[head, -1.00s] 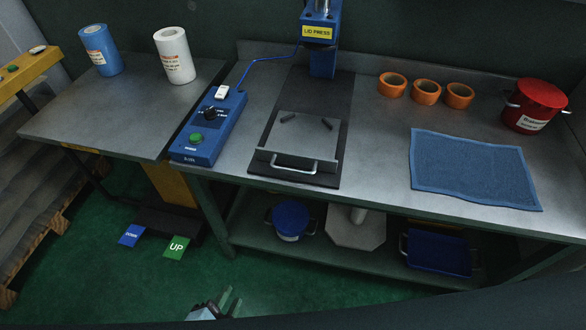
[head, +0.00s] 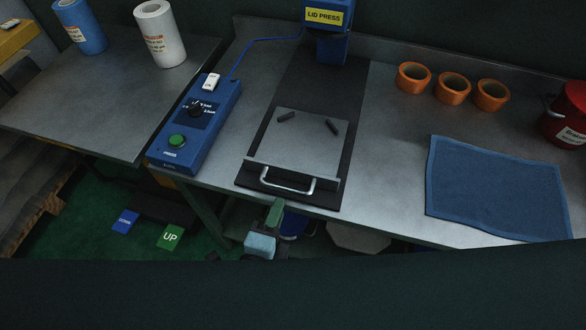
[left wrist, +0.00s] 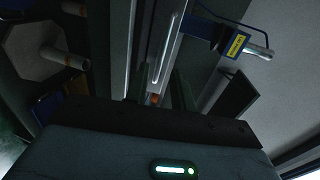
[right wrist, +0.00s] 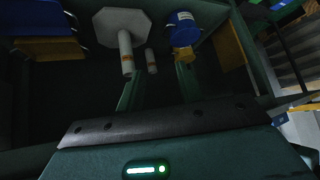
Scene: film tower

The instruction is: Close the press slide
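The press slide (head: 296,140) is a grey plate with two small dark bars on top and a metal handle (head: 288,184) at its front. It sits at the front of a dark base, out in front of the blue lid press (head: 326,30). My left gripper (head: 275,212) is just below and in front of the handle, apart from it in the head view. The handle also shows between its open fingers in the left wrist view (left wrist: 165,52). My right gripper (right wrist: 158,85) is open and empty, facing the lower shelf; it is outside the head view.
A blue control box (head: 196,125) with a green button stands left of the slide. Orange tape rolls (head: 453,88), a blue mat (head: 495,188) and a red pot (head: 567,115) are on the right. The table's front edge is close to my left gripper.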

